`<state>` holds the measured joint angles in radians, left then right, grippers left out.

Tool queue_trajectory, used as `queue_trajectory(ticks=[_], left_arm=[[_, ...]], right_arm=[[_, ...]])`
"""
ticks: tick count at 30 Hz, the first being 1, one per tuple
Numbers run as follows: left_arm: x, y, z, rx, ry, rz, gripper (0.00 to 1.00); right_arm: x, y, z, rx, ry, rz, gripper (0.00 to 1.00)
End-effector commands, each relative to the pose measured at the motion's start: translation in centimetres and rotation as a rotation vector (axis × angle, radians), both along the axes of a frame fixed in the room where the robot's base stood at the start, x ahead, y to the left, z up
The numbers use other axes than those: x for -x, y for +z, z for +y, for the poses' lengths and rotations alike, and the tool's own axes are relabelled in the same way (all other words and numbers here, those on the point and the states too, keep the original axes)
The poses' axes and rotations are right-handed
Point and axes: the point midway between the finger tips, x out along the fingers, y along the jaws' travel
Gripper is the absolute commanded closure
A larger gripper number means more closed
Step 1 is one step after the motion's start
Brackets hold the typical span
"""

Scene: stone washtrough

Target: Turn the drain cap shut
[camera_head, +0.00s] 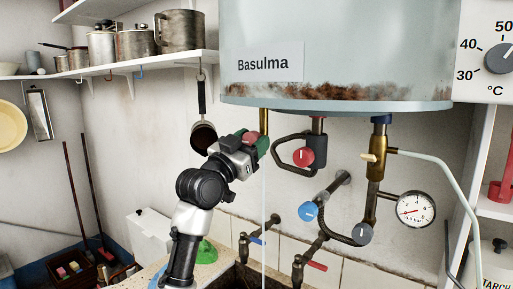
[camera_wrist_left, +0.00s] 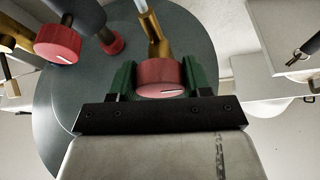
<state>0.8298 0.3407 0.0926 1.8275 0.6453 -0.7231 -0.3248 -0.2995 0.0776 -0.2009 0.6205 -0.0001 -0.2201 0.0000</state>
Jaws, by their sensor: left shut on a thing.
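The drain cap (camera_wrist_left: 161,76) is a red knob with a white line, on a brass fitting (camera_wrist_left: 153,35) under the boiler. In the left wrist view my left gripper (camera_wrist_left: 160,78) has its green fingers on both sides of the cap and is shut on it. In the head view my left gripper (camera_head: 261,146) is below the brass pipe (camera_head: 264,122) and covers most of the cap; a bit of red (camera_head: 251,138) shows there. A thin pale vertical stream (camera_head: 264,220), seemingly water, runs down below the gripper. My right gripper is not in view.
The boiler (camera_head: 340,60) labelled Basulma hangs above. Wall taps (camera_head: 274,219) stand over the trough.

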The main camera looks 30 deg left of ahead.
Motion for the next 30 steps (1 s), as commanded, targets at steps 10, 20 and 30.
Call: queue_trajectory(ticks=[10,20,30], left_arm=[[0.0,-0.1,0.1,-0.331,0.002,-0.039,0.75],[-0.1,0.3,0.1,-0.638,0.000,-0.082,0.75],[-0.1,0.4,0.0,-0.952,-0.002,-0.127,0.75]], right_arm=[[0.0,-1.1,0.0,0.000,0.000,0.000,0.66],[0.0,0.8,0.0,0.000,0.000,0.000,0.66],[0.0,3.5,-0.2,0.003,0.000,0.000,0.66]])
